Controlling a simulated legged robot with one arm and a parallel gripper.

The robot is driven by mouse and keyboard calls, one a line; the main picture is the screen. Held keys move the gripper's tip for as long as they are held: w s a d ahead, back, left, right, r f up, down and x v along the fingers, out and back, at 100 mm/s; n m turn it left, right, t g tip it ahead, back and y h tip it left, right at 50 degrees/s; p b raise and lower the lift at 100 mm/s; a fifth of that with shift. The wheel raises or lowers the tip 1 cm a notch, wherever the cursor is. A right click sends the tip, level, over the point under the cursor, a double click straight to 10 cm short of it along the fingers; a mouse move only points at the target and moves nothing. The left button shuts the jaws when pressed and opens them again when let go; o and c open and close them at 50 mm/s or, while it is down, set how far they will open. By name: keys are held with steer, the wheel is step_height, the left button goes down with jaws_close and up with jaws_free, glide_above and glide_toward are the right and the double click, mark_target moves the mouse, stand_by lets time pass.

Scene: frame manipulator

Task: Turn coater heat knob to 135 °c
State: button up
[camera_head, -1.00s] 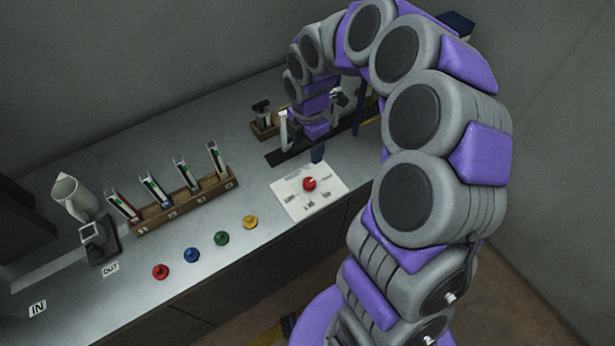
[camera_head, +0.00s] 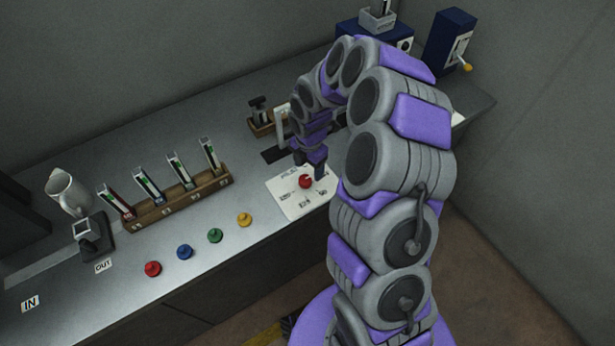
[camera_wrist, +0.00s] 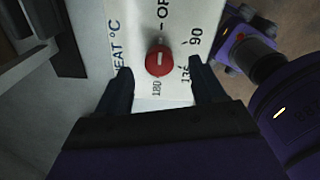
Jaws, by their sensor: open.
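The red heat knob (camera_head: 305,181) sits on a white dial plate (camera_head: 287,204) on the counter. In the wrist view the knob (camera_wrist: 159,61) has a pale mark across its top. The plate there shows "HEAT °C", "OF…" and the numbers 90, 135 and 180. My gripper (camera_wrist: 165,88) is open, its two dark fingers on either side of the plate's lower part. The knob lies just beyond the fingertips, around the middle of the gap, and is not gripped. In the head view my gripper (camera_head: 309,168) hangs right at the knob.
Red (camera_head: 153,269), blue (camera_head: 184,252), green (camera_head: 215,236) and yellow (camera_head: 244,220) knobs line the counter front. A wooden rack (camera_head: 178,207) with upright slides, a white jug (camera_head: 68,192) and blue machines (camera_head: 449,40) stand farther back.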

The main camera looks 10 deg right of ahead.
mark_target(306, 178)
steer(key=f, duration=0.4)
steer(key=shift+a, duration=0.35)
steer(key=shift+a+f+b, duration=0.3)
steer(key=shift+a+f, duration=0.2)
steer(key=shift+d, duration=0.7)
steer(key=shift+c, duration=1.2)
steer(key=shift+a, duration=0.35)
steer(key=c, duration=0.6)
steer(key=shift+c, duration=1.1)
